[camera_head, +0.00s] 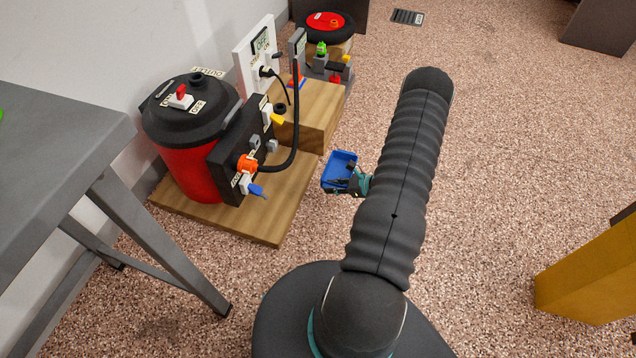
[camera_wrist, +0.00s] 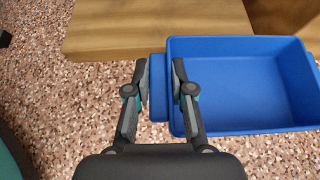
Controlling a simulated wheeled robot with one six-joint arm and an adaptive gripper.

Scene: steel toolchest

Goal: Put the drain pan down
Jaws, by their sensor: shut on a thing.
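The drain pan is a blue open tray (camera_head: 340,167); it shows larger in the wrist view (camera_wrist: 245,80) and looks empty. My gripper (camera_head: 357,183) is shut on the pan's left edge or grip tab (camera_wrist: 158,95), with one finger on each side, in the wrist view (camera_wrist: 160,88). The pan is beside the wooden base board (camera_head: 265,228), on its right in the head view. Whether the pan touches the floor cannot be told. My arm hides part of the floor to the right of the pan.
A red and black shop vacuum (camera_head: 192,140) and a black panel with valves and a hose stand on the board. A grey table (camera_head: 60,150) is at left. A yellow block (camera_head: 590,270) is at right. Speckled floor (camera_head: 500,150) between is clear.

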